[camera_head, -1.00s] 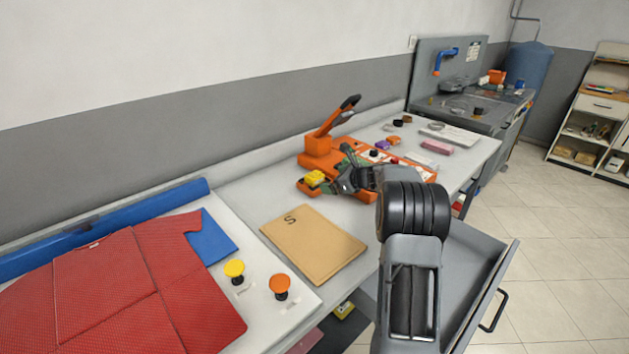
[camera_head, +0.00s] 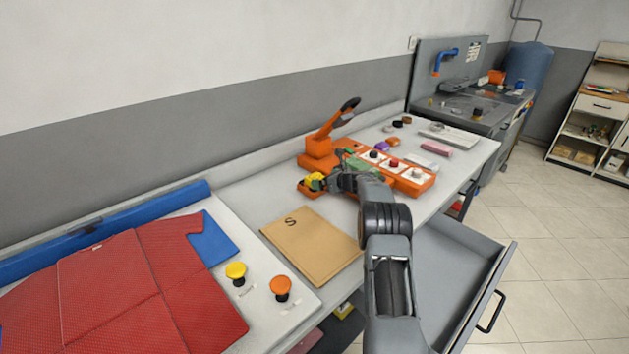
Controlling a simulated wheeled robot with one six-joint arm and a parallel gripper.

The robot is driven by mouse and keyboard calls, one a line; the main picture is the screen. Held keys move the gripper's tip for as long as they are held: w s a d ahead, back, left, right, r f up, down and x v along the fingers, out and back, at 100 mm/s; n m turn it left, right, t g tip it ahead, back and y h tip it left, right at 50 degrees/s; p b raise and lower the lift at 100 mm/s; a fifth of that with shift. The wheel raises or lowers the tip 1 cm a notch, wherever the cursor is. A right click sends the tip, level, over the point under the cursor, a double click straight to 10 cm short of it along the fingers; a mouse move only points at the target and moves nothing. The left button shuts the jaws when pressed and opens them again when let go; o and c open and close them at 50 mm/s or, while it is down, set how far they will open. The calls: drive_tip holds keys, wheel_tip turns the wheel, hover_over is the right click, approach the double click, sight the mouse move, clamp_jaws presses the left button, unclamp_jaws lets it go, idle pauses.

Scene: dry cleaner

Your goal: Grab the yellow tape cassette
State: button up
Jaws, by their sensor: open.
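The yellow tape cassette (camera_head: 313,181) sits at the left end of the orange machine on the grey table, in or on its small orange tray (camera_head: 304,190). My gripper (camera_head: 325,182) is open at the cassette's right side, and its dark fingers overlap part of the cassette in this view. I cannot tell whether the fingers touch it or reach around it. My arm comes in from the lower right and hides part of the orange machine (camera_head: 318,148).
A brown envelope marked S (camera_head: 312,245) lies in front of the cassette. A red garment (camera_head: 130,290) and yellow (camera_head: 236,270) and orange (camera_head: 281,286) buttons are at the left. An open drawer (camera_head: 455,280) juts out below the table at the right.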

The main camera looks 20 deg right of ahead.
sight(318, 178)
drive_tip(key=shift+p+x, duration=0.65)
drive_tip(key=shift+x, duration=1.65)
drive_tip(key=shift+d+f, duration=0.1)
drive_tip(key=c, duration=1)
